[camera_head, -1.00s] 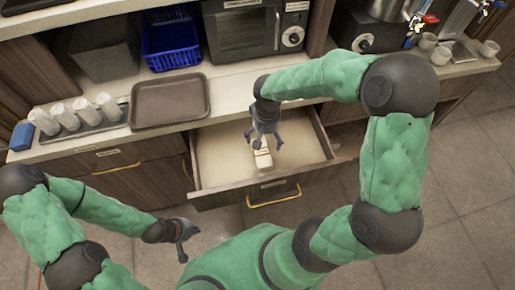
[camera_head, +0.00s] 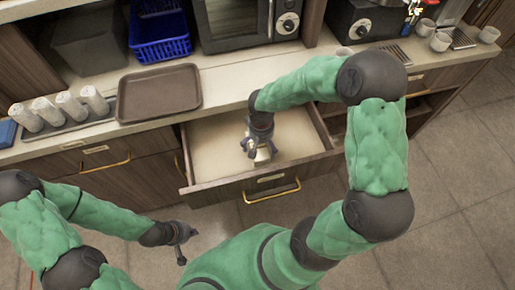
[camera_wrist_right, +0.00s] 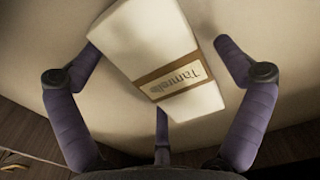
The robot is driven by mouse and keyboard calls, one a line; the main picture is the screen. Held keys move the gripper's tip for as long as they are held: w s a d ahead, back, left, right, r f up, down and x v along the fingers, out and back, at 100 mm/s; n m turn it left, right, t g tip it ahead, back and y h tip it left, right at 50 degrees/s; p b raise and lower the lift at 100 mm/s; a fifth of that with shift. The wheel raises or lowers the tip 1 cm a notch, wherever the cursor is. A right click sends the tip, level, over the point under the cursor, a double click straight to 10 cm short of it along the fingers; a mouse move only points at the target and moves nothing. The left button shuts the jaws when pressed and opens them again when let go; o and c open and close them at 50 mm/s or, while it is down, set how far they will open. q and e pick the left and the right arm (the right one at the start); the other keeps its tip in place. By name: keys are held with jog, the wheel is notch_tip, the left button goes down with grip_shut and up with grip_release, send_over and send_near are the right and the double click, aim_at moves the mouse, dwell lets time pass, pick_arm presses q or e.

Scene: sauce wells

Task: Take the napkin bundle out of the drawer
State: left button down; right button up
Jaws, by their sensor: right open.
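The drawer (camera_head: 235,186) is pulled open below the counter. The napkin bundle, a cream block with a brown printed band (camera_wrist_right: 176,80), lies on the drawer floor; in the head view its visible part (camera_head: 263,156) is small, mostly hidden by my right gripper (camera_head: 258,150). In the right wrist view my right gripper (camera_wrist_right: 157,50) is open, with purple fingers spread on both sides of the bundle and a third finger below it. The bundle lies tilted between them, with gaps at both sides. My left gripper (camera_head: 182,242) hangs low, away from the drawer; its jaw state is unclear.
On the counter stand a brown tray (camera_head: 158,120), a blue basket (camera_head: 160,50), a rack of several rolled white items (camera_head: 70,105) and a microwave (camera_head: 235,50). Drawer walls surround my right gripper. Bare drawer floor (camera_head: 215,150) lies to its left.

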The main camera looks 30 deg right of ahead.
jog(key=shift+c, duration=0.3)
jog(key=c, duration=1)
jog(key=shift+r, duration=0.1)
jog(key=shift+c, duration=0.2)
